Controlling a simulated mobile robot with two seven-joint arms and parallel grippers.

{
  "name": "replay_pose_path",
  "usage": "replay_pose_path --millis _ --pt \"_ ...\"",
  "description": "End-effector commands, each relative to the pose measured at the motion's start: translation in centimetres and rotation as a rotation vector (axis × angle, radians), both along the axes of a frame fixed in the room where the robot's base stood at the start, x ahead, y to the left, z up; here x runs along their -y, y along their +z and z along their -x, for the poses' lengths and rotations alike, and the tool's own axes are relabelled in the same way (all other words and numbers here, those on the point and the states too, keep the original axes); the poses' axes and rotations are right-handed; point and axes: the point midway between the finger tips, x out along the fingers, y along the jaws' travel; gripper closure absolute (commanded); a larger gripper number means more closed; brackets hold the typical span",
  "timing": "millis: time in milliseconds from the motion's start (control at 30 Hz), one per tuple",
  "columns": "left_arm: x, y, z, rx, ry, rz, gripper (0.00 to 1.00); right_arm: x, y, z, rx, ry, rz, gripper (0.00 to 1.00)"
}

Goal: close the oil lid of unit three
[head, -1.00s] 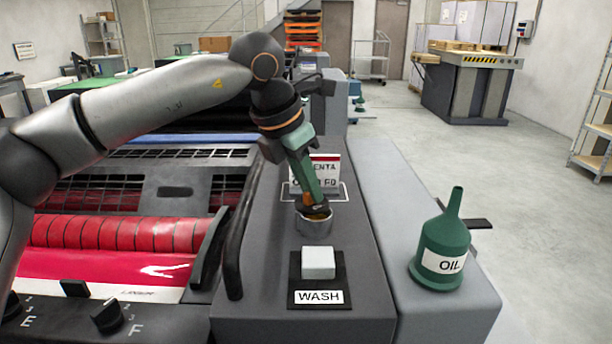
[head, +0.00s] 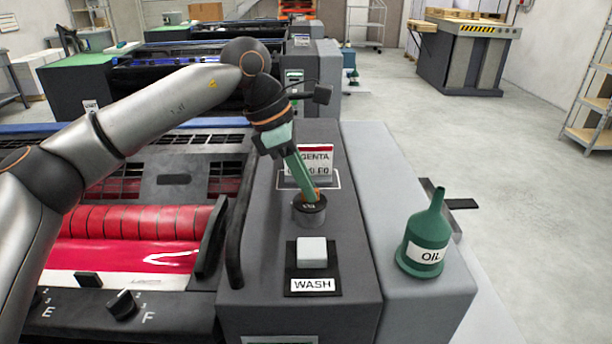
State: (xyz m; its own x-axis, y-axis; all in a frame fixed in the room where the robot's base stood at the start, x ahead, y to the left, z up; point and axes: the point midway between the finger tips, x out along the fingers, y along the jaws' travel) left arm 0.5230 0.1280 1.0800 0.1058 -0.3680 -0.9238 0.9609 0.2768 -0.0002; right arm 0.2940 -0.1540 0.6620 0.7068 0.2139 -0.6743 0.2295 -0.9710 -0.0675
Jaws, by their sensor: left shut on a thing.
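The round oil lid (head: 302,211) is dark and sits flat over the short filler neck on top of the grey unit side (head: 345,245). Faint lettering shows on the lid, partly covered by the fingers. What exactly lies between the fingertips is hidden. A sign reading "...GENTA" (head: 316,154) stands just behind, partly covered by my gripper; its unit number is not readable. My right gripper is out of view.
A white WASH button (head: 311,252) on a black plate is in front of the lid. A green oil can (head: 425,245) stands on the light grey ledge at right. A dark handle bar (head: 238,225) and red rollers (head: 130,222) are at left.

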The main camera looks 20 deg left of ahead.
Motion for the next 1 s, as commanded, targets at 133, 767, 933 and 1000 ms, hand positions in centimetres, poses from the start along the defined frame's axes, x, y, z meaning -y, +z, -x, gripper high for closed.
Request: replay_pose_path --millis 133,767,933,1000 --pt "0.0 0.13 -0.01 0.003 -0.014 0.0 1.0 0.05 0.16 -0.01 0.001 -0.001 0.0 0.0" --pt "0.03 0.05 0.03 0.002 -0.017 0.001 0.55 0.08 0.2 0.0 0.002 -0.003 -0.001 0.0" --pt "0.02 0.03 0.04 0.0 -0.016 0.0 0.55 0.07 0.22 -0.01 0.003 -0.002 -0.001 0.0" --pt "0.01 0.05 0.04 0.0 -0.016 0.0 0.55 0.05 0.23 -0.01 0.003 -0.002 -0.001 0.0"
